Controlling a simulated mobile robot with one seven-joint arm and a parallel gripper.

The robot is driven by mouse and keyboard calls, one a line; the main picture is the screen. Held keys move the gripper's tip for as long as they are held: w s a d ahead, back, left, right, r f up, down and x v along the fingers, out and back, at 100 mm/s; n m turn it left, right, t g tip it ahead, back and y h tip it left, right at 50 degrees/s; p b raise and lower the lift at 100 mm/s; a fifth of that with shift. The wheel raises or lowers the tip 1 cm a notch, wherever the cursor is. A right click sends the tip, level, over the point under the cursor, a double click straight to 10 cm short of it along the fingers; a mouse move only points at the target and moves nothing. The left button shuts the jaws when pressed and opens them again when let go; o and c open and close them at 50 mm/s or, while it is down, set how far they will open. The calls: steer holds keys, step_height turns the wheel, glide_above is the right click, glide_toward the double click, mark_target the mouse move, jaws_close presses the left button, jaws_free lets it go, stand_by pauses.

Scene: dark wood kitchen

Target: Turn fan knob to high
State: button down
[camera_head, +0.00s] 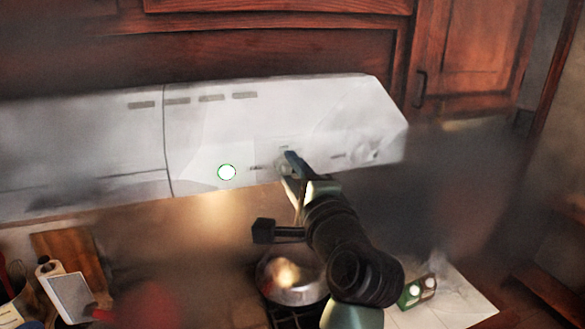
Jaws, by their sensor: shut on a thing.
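The white range hood (205,135) spans the wall under the dark cabinets. My gripper (288,164) is at the hood's front panel, right of its middle, at a small knob. Its fingers are shut on the knob, which they mostly hide. Small markings show on the panel on both sides of the gripper, too blurred to read. I cannot tell the knob's setting. A round white spot with a green rim (227,172) sits on the panel left of my gripper.
A shiny metal pot (290,277) stands on the stove below my arm. A wooden board (70,255) and a white bottle-like item (68,292) are at the lower left. A green-and-white box (417,291) is at the lower right. Wooden cabinets (275,45) are above the hood.

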stand_by(0.3)
steer(key=shift+c, duration=2.3)
jaws_free()
steer(key=shift+s, duration=0.1)
steer(key=shift+s+d+f, duration=0.1)
steer(key=shift+s+d, duration=0.05)
steer(key=shift+s, duration=0.1)
steer(key=b+v, duration=0.5)
steer(key=v, duration=0.7)
steer(key=shift+b, duration=0.4)
steer(key=shift+s, duration=0.1)
